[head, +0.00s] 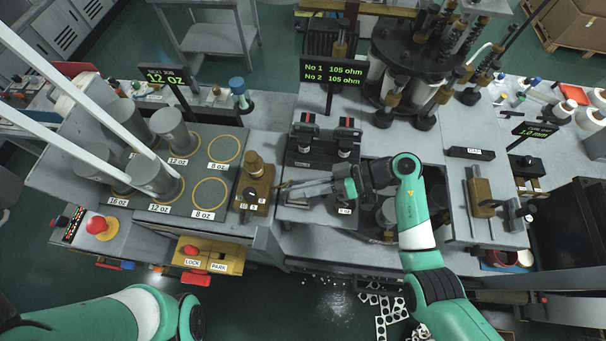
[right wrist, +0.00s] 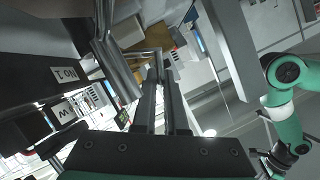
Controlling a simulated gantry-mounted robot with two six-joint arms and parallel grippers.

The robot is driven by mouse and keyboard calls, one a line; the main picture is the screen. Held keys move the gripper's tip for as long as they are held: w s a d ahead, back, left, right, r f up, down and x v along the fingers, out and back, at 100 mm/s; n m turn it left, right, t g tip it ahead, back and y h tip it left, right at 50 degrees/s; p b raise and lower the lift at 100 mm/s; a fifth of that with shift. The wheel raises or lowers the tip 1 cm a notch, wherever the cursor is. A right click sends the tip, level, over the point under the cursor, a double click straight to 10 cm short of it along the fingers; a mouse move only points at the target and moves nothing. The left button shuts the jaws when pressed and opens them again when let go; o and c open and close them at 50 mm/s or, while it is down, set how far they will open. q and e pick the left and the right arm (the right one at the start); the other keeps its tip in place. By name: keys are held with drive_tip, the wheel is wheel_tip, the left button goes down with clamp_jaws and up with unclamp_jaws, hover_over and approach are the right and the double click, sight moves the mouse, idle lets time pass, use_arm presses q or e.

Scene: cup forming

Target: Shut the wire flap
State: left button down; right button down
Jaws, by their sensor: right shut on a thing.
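My right gripper (head: 284,188) reaches left over the small bench block left of centre in the head view. Its long fingers are closed together. In the right wrist view the fingertips (right wrist: 159,72) meet at a thin grey bent wire, the wire flap (right wrist: 146,53), and are shut on it. The flap is too small to make out in the head view, so its exact angle is unclear. Of my left arm, a green and white part shows at the lower left of the head view; its gripper is out of sight.
A brass fixture (head: 256,180) stands just left of the right fingertips. A black unit with two red-topped posts (head: 322,146) stands behind them. The display (head: 332,72) reads 105 ohm twice. A dark carousel (head: 425,50) stands at the back right. The yellow LOCK/PARK panel (head: 208,258) is at the front.

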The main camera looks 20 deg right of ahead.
drive_tip(key=c, duration=1)
unclamp_jaws()
drive_tip(key=shift+s, duration=0.1)
drive_tip(key=shift+o, duration=0.2)
drive_tip(key=v, duration=1.1)
drive_tip(key=shift+d+r+b, duration=0.1)
drive_tip(key=shift+d+b, duration=0.1)
drive_tip(key=shift+b, duration=0.2)
